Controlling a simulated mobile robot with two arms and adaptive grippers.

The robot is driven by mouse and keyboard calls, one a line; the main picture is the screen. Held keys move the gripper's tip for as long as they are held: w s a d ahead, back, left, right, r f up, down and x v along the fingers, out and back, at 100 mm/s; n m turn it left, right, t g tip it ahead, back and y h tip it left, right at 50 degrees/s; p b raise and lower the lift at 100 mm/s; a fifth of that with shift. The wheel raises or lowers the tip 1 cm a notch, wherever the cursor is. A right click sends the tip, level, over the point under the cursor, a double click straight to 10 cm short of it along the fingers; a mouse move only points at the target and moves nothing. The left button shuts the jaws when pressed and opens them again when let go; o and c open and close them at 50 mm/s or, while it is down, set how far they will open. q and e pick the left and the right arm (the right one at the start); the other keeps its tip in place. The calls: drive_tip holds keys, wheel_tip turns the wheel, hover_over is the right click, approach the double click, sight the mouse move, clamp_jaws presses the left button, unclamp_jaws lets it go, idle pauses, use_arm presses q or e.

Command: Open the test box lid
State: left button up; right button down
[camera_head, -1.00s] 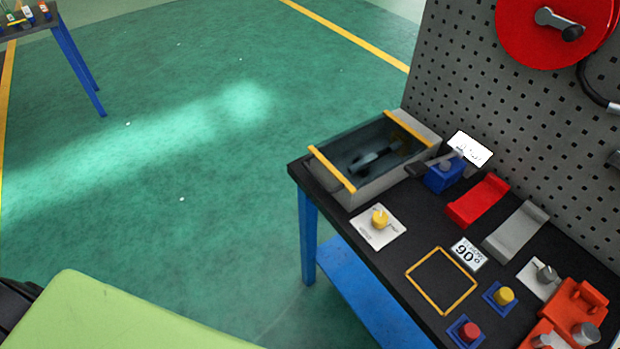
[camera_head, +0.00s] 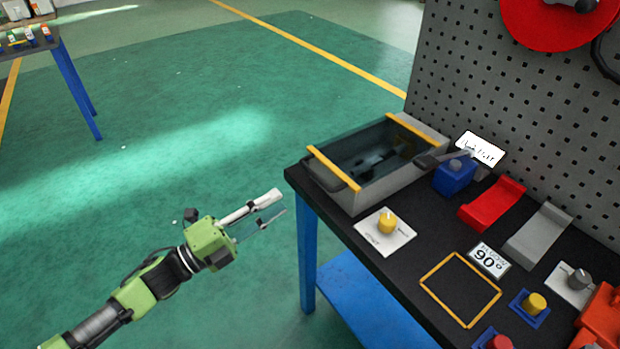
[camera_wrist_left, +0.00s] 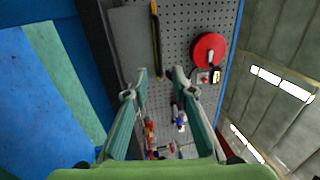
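The test box (camera_head: 393,190) is a grey box at the back left corner of the dark workbench. Its dark see-through lid (camera_head: 365,152) lies flat between two yellow strips and looks shut. A dark handle-like part shows at its left end. My left gripper (camera_head: 282,202) is open and empty, over the floor to the left of the bench and apart from the box. In the left wrist view its two fingers (camera_wrist_left: 159,72) stand apart with nothing between them. I cannot clearly make out the box in that view. My right gripper is not in view.
A blue block (camera_head: 455,178) with a lever stands right beside the box. A yellow knob on a white plate (camera_head: 386,224) is in front of it. Red (camera_head: 490,205) and grey (camera_head: 537,235) cradles lie farther right. A pegboard (camera_head: 520,110) rises behind.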

sight(316, 174)
use_arm(q)
drive_tip(key=p+x, duration=0.2)
drive_tip(key=x, duration=1)
drive_tip(key=shift+a, duration=0.1)
clamp_jaws()
